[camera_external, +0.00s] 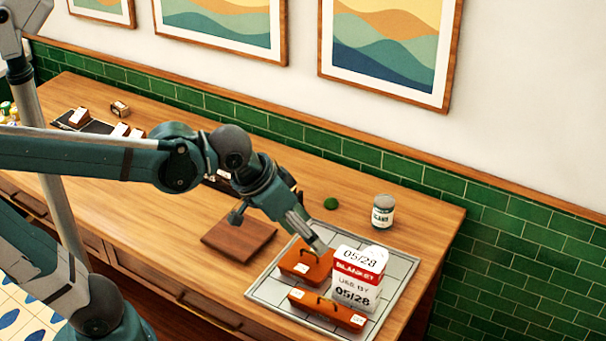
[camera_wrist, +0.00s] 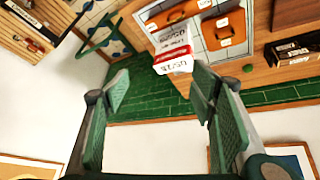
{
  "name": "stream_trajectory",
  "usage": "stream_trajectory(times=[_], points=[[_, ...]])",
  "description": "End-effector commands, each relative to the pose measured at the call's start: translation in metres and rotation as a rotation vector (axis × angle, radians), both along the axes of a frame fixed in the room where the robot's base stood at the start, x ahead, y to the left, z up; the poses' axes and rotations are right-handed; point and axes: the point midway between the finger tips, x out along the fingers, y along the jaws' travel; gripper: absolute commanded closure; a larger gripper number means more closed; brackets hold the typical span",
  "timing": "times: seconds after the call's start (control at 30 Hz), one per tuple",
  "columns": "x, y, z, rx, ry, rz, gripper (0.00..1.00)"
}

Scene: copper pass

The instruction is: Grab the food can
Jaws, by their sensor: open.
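The food can (camera_external: 383,212), a small grey-green can with a pale label, stands upright on the wooden counter near its back edge in the external view. I cannot make it out in the wrist view; my right finger may cover it. My gripper (camera_external: 318,245) is open and empty, above the tray area to the left of and in front of the can, apart from it. Its two green fingers spread wide in the wrist view (camera_wrist: 158,92).
A grey tray (camera_external: 262,292) holds a white-and-red package (camera_external: 357,277) and two orange cases (camera_external: 305,267). The package stands close to my gripper. A green ball (camera_external: 331,203) lies left of the can. A brown board (camera_external: 239,238) lies left. Green tiled wall (camera_external: 440,215) is behind.

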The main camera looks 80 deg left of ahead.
Motion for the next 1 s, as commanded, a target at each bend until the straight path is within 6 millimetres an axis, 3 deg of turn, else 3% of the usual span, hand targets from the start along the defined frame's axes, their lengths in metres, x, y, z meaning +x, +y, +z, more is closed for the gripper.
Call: stream_trajectory(times=[0.5,1.0], points=[[0.078,0.046,0.002,-0.075,0.075,0.235,0.44],[0.151,0.099,-0.017,-0.138,0.139,0.471,0.44]])
